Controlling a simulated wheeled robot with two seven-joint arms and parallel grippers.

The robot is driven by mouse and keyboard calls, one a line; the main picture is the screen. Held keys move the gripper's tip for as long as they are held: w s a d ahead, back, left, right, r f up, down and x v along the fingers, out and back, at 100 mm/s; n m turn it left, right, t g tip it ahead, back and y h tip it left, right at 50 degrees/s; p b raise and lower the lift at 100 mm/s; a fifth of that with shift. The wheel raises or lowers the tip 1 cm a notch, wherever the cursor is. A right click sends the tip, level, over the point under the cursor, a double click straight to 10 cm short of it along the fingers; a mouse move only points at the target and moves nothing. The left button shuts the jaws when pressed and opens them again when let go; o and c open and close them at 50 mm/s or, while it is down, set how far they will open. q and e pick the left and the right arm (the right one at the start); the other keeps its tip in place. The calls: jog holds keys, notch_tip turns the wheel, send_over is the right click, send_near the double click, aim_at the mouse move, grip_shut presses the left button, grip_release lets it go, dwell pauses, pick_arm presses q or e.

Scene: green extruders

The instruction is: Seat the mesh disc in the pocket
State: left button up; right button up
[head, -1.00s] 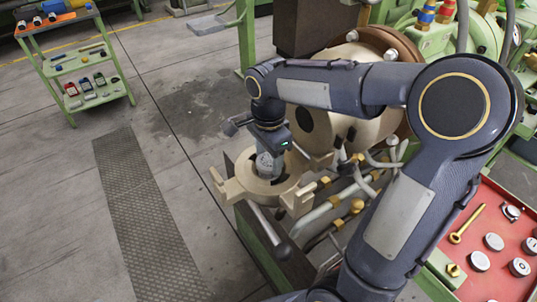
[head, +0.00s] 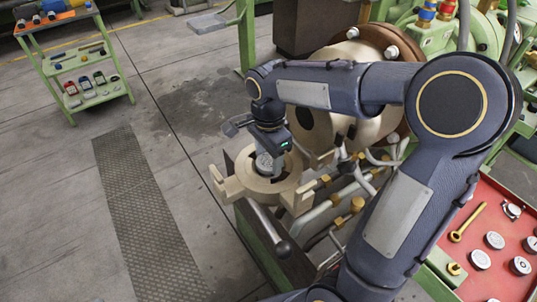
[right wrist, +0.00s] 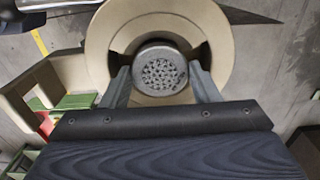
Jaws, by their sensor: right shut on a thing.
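The mesh disc (right wrist: 159,72) is a round grey piece with a perforated face. It shows between the two fingers of my right gripper (right wrist: 162,84) in the right wrist view. That gripper is shut on it. In the head view my right gripper (head: 268,162) points down into the opening of a beige ring-shaped housing (head: 235,187), which holds the pocket. The disc lies within the ring's outline in both views. I cannot tell whether it touches the pocket floor, which is hidden. My left gripper is not in view.
Pipes with brass fittings (head: 357,204) and a lever handle (head: 268,232) crowd the housing. A red tray (head: 500,254) with several round pieces and a brass tool lies at the right. A green cart (head: 75,65) stands far left. The floor between is open.

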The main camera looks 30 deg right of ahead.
jog(key=shift+f+b, duration=0.3)
jog(key=shift+f, duration=0.15)
dwell(0.4)
dwell(0.5)
jog(key=o, duration=1.2)
jog(key=shift+c, duration=0.2)
jog(key=shift+r+p, duration=3.55)
jog(key=shift+r, duration=0.5)
